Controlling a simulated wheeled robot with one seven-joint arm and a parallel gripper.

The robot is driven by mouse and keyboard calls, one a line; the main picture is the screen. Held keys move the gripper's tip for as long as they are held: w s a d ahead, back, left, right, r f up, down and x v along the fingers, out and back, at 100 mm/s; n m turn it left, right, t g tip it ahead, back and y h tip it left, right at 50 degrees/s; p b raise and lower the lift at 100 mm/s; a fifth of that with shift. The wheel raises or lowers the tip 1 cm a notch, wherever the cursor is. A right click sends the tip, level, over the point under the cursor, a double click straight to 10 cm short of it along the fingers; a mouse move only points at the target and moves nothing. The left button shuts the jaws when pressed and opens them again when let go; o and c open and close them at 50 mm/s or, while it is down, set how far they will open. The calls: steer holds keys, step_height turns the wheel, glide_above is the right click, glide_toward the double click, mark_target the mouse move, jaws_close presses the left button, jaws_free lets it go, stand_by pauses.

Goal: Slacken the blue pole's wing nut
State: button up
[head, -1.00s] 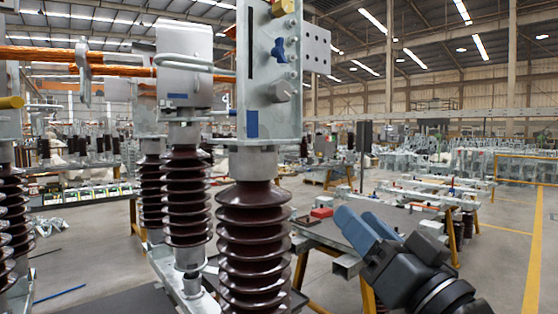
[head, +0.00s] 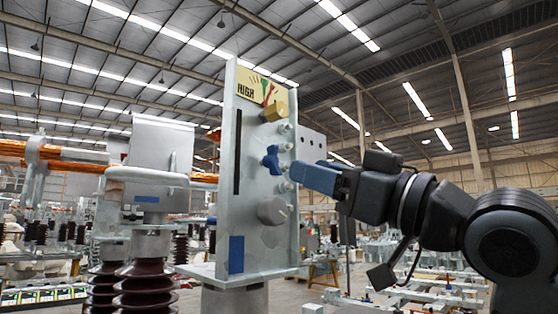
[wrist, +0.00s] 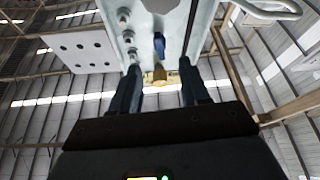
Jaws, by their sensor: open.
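The blue wing nut (head: 271,158) sits on the front of an upright grey metal plate (head: 236,190) with a blue patch (head: 236,254) low on it. The wing nut also shows in the wrist view (wrist: 159,45), beyond the fingertips. My gripper (head: 292,174) comes in from the right with its blue fingers pointing left, close to the nut. In the wrist view its fingers (wrist: 159,68) are apart, with nothing held. A brass knob (wrist: 160,78) shows between them in that view. I cannot tell whether a finger touches the plate.
Above the wing nut are a brass knob (head: 275,108) and a coloured dial marked HIGH (head: 262,88). A round grey knob (head: 272,210) is below it. Bolts line the plate's right edge, near a drilled side plate (head: 311,148). A second pole with a grey box (head: 160,145) stands left.

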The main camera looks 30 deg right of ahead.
mark_target(279, 160)
steer(key=p+x, duration=0.2)
steer(key=x, duration=0.5)
steer(key=shift+w, duration=0.1)
jaws_close()
stand_by(0.3)
